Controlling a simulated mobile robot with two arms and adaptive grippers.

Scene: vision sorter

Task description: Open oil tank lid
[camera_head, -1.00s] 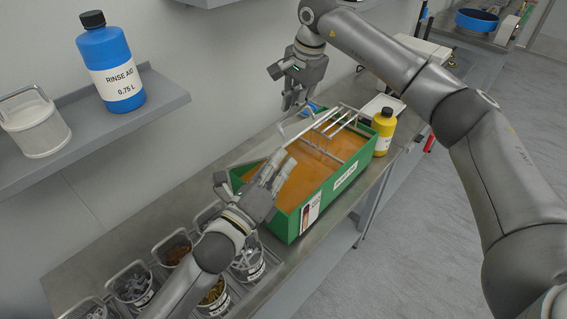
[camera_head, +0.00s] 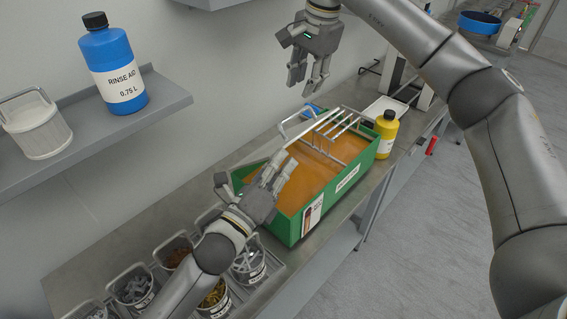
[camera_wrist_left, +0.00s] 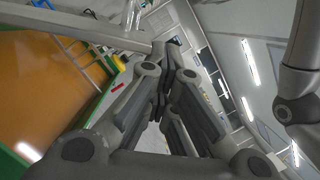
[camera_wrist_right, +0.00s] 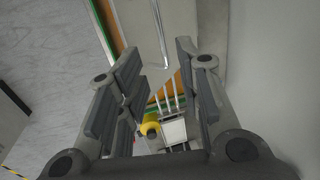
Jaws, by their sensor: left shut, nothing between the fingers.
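The oil tank (camera_head: 290,226) is a green box of orange fluid on the metal bench. Its orange surface also shows in the left wrist view (camera_wrist_left: 35,90). A pale metal bar (camera_head: 312,130) slants over its far side; it also shows in the left wrist view (camera_wrist_left: 75,22). I cannot make out the lid's full outline. My left gripper (camera_head: 287,162) is shut and empty, with its fingertips over the tank close to the bar's near end; contact is unclear. My right gripper (camera_head: 308,92) is open and empty, high above the tank's far end.
A metal rack (camera_head: 338,128) sits at the tank's far end, beside a yellow bottle (camera_head: 385,132). Several small baskets (camera_head: 248,264) stand at the near end. A blue rinse aid bottle (camera_head: 113,68) and a white basket (camera_head: 40,128) are on the wall shelf (camera_head: 165,100).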

